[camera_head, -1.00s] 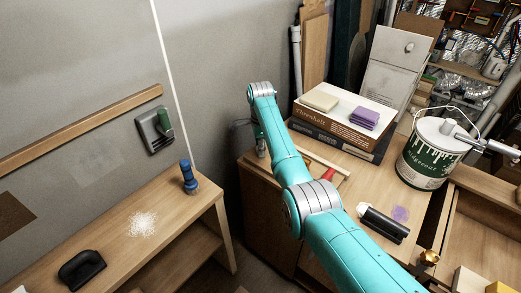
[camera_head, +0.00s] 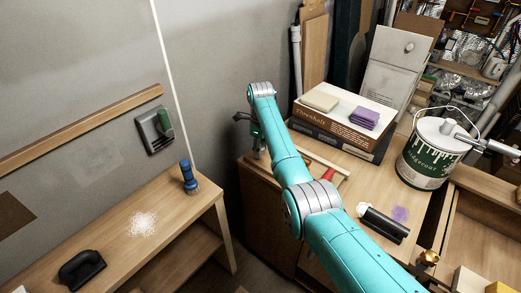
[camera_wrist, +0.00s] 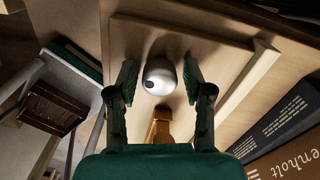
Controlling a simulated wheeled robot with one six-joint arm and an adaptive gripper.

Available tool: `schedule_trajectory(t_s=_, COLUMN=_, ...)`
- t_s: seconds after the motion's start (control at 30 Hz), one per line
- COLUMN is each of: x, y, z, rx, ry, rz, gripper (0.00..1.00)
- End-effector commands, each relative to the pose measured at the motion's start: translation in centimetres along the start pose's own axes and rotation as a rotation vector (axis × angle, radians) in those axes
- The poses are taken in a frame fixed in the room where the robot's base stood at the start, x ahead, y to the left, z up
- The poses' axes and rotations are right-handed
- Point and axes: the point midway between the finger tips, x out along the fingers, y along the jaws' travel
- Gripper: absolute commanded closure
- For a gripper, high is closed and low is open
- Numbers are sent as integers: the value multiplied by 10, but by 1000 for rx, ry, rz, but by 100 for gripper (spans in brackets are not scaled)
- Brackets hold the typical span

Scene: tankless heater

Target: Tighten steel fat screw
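My gripper (camera_wrist: 158,80) is open, with one finger on each side of the steel piece. I see gaps between both fingers and it; whether it lies between the fingertips or beyond them, I cannot tell. In the head view my gripper (camera_head: 251,127) is at the left end of the wooden bench, partly behind my arm. The steel piece is not visible there.
A brass-coloured piece (camera_wrist: 158,127) is just below the steel one. Stacked boxes (camera_head: 342,125) stand behind my arm, and a paint can (camera_head: 426,155) is to the right. A lower wooden shelf (camera_head: 115,228) and grey wall lie left, with open space above the shelf.

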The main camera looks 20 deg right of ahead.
Motion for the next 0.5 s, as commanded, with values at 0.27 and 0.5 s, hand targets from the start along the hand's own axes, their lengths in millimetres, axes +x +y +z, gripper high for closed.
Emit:
schedule_trajectory(t_s=0.27, x=-4, y=0, z=0, rx=-2, ry=0, rz=0, gripper=49)
schedule_trajectory(t_s=0.5, x=-19, y=0, z=0, rx=-2, ry=-1, rz=-1, gripper=49)
